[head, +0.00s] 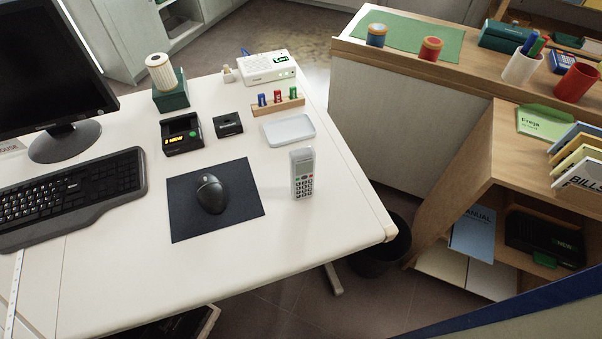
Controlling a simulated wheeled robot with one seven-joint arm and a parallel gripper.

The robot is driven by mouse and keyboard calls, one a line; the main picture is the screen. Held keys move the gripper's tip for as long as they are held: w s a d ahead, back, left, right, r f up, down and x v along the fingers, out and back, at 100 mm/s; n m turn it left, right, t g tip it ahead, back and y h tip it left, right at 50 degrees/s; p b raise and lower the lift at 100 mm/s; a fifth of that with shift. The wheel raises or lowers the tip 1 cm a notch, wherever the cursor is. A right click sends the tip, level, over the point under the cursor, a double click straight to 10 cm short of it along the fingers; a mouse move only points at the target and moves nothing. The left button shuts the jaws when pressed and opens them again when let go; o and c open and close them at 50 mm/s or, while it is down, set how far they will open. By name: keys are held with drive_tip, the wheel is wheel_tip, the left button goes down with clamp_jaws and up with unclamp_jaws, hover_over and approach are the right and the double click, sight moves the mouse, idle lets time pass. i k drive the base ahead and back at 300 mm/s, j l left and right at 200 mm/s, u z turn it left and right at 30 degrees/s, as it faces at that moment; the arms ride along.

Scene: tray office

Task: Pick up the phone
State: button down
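The phone (302,174) is a light grey cordless handset with a dark keypad and a small screen.
A black mouse (211,194) lies on a dark mat (249,206) left of the phone. Behind the phone are a pale tray (288,129), a black phone-like base (181,135) and a white router (267,66). A wooden shelf unit (483,160) stands right; bare desk lies in front.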

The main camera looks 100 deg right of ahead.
sight(302, 161)
drive_tip(key=k+j, duration=0.15)
drive_tip(key=k+j+z, duration=0.1)
drive_tip(key=z, duration=0.4)
drive_tip(key=k+z, duration=0.2)
drive_tip(key=z, duration=1)
